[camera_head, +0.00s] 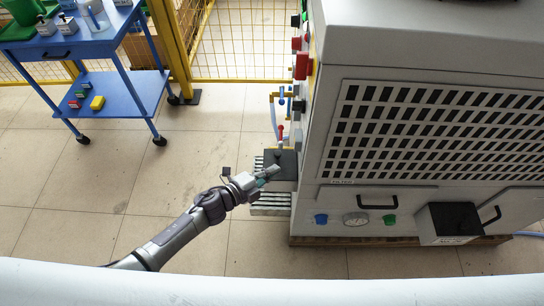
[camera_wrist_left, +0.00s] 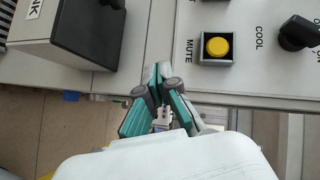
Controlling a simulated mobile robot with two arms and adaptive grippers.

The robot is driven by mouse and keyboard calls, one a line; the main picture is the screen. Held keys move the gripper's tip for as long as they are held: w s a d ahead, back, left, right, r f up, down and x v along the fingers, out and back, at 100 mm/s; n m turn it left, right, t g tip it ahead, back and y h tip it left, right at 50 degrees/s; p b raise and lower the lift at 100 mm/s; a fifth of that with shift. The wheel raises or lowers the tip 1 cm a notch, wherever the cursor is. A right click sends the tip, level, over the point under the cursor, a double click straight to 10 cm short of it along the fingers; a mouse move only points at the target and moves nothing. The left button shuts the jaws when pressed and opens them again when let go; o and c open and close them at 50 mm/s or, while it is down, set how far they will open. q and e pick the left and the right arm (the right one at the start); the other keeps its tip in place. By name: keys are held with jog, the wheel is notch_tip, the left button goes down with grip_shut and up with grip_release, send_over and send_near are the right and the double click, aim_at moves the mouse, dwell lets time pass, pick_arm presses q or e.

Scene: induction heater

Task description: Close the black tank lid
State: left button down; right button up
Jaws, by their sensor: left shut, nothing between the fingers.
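The black lid (camera_head: 286,161) shows as a dark, flat top at the left side of the heater cabinet in the head view, partly covered by my gripper. In the left wrist view, the black lid (camera_wrist_left: 88,30) adjoins a light grey tank box (camera_wrist_left: 36,20) with part of a label reading "NK". A dark knob (camera_wrist_left: 113,4) is on the lid. No gap between lid and box shows from here. My left gripper (camera_head: 275,171) is shut and empty, over or beside the lid. In the wrist view its fingertips (camera_wrist_left: 157,74) are apart from the lid. My right gripper is out of view.
The cabinet (camera_head: 420,60) fills the right. A yellow button (camera_wrist_left: 217,46) marked MUTE and a black COOL knob (camera_wrist_left: 298,33) are near the fingertips. A blue cart (camera_head: 75,45) and yellow fence (camera_head: 240,40) stand behind. The floor at left is clear.

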aim_at(272, 158)
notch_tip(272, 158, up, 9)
jog(key=p, duration=0.8)
pick_arm(q)
jog(key=w+n+g, duration=0.1)
jog(key=w+g, duration=0.1)
jog(key=w, duration=0.1)
jog(key=w+n+g+y, duration=0.1)
jog(key=w+n+g, duration=0.1)
jog(key=w, duration=0.1)
jog(key=shift+w+f+y, duration=0.15)
jog(key=shift+w+y, duration=0.05)
jog(key=shift+y, duration=0.1)
jog(key=w+f+b, duration=0.1)
jog(key=w+b, duration=0.1)
jog(key=b, duration=0.1)
jog(key=w+f+b, duration=0.1)
jog(key=f+b, duration=0.1)
jog(key=b, duration=0.1)
jog(key=shift+w, duration=0.35)
jog(key=shift+w+f+b, duration=0.5)
jog(key=shift+w+b, duration=0.15)
jog(key=shift+b, duration=0.4)
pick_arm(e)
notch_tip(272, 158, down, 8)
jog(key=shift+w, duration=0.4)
pick_arm(q)
jog(key=shift+r, duration=0.1)
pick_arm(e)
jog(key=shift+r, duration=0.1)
